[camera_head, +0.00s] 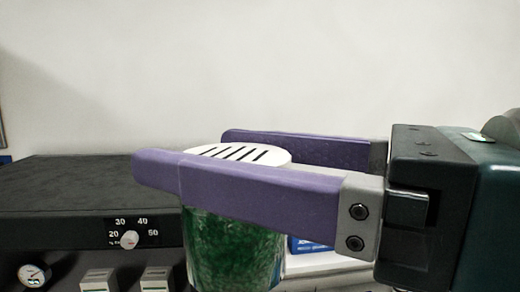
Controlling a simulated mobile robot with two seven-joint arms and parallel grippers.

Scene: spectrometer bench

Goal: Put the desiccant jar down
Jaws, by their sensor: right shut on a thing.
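The desiccant jar (235,248) is clear, filled with green granules, and has a white slotted lid (245,153). It is upright, and its bottom is cut off by the lower edge of the picture. My right gripper (190,158) reaches in from the right. Its two purple fingers are shut on the jar just below the lid, one on the near side and one on the far side. The near finger hides part of the jar's upper body. I cannot see what is under the jar. My left gripper is not in view.
A dark instrument (80,190) with a flat black top, a numbered dial (130,239), a gauge (34,275) and white switches stands at the left, close to the jar. A blue and white box (308,245) shows partly behind the gripper. A bare wall is behind.

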